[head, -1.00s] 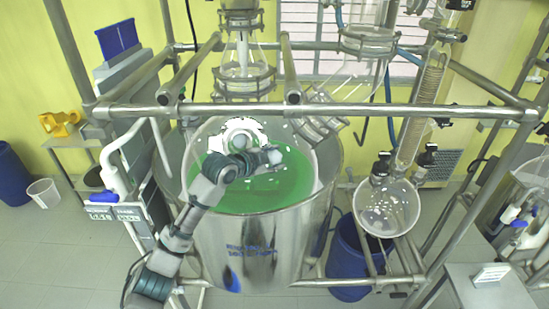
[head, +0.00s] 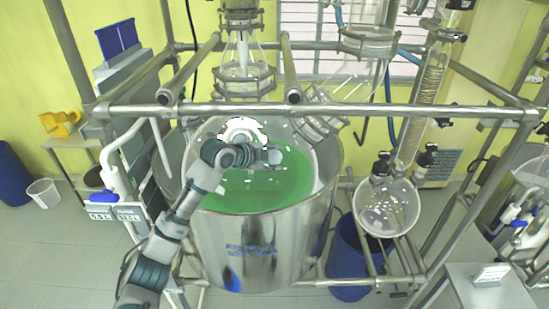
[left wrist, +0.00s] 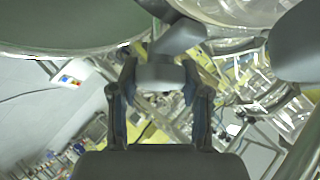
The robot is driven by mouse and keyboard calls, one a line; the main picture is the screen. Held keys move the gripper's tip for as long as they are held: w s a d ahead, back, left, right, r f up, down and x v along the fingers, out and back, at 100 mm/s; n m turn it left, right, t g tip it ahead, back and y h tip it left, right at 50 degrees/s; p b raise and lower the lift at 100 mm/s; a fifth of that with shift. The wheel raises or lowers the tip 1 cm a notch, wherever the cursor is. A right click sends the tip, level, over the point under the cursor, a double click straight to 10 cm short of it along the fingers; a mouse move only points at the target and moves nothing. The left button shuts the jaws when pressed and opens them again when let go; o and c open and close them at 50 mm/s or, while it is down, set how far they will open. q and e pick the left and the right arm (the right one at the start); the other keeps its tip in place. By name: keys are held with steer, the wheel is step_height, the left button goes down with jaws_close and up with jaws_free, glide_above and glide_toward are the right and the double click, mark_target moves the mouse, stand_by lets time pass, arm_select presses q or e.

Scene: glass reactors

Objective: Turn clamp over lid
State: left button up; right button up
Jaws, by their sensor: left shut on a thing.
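My left gripper (head: 268,157) is over the green-filled glass vessel (head: 300,165), at the level of its upper part. In the left wrist view, the gripper (left wrist: 160,85) is shut on a pale grey block-like piece with a darker grey arm, which looks like the clamp (left wrist: 178,40). In the head view the clamp is small and mostly hidden by the gripper. A rounded white part (head: 243,128) shows just behind the gripper; I cannot tell whether it belongs to the lid. The clamp's contact with the lid is unclear. My right gripper is out of view.
A metal pipe frame (head: 330,110) crosses in front of and above the vessel. Glassware (head: 243,75) hangs over it. A round flask (head: 386,208) stands to the right above a blue drum (head: 350,255). A control panel stand (head: 118,212) is at left.

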arm_select(q)
steer(key=o, duration=0.9)
steer(key=shift+f, duration=0.35)
steer(key=shift+o, duration=1.2)
steer(key=shift+w, duration=0.1)
steer(key=shift+w+d, duration=0.1)
steer(key=shift+w, duration=0.05)
steer(key=shift+r, duration=0.1)
steer(key=shift+s+r, duration=0.15)
steer(key=shift+s, duration=0.05)
steer(key=v, duration=1.1)
steer(key=shift+a, duration=0.4)
steer(key=shift+d, duration=0.1)
